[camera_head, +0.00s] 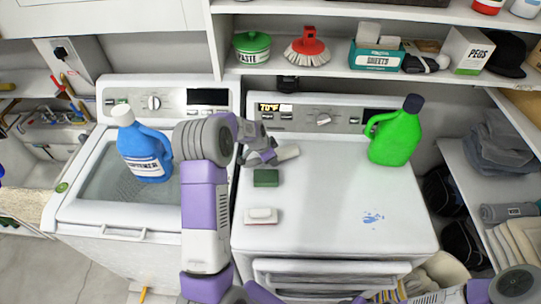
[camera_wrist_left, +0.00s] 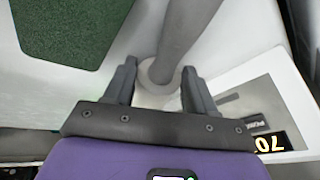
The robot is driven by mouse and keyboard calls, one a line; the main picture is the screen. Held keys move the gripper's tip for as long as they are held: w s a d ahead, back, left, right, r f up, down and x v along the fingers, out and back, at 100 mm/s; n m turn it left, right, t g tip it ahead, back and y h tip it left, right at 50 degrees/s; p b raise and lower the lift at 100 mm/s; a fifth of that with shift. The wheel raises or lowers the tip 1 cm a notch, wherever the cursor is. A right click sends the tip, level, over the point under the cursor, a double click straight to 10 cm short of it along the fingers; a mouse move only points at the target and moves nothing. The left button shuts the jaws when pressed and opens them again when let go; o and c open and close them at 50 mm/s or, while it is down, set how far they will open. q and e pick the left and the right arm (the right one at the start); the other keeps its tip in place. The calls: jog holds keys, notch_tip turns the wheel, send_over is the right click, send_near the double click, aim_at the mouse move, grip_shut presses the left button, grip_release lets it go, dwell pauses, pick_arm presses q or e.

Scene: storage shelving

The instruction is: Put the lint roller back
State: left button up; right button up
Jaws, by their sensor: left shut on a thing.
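The lint roller (camera_head: 288,152) is a pale cylinder on or just above the back left of the white dryer top (camera_head: 325,185). My left gripper (camera_head: 265,157) is at its left end. In the left wrist view the fingers (camera_wrist_left: 160,88) are on either side of the lint roller, which shows as a grey rod (camera_wrist_left: 188,30) with a pale round end. The gripper is shut on it. I cannot tell whether the roller touches the dryer top. My right gripper is not in view; only part of my right arm shows at bottom right.
A green block (camera_head: 266,178) and a white-and-red brush (camera_head: 261,215) lie nearby on the dryer. A green bottle (camera_head: 395,138) stands back right, a blue bottle (camera_head: 146,151) on the washer. The shelf (camera_head: 335,71) above holds a paste tub (camera_head: 252,48), red brush (camera_head: 307,47) and sheets box (camera_head: 376,58).

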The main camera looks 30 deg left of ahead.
pick_arm(q)
jog(key=shift+f, duration=0.1)
jog(key=o, duration=0.7)
jog(key=shift+o, duration=0.2)
jog(key=shift+r, duration=0.2)
jog(key=v, duration=1.2)
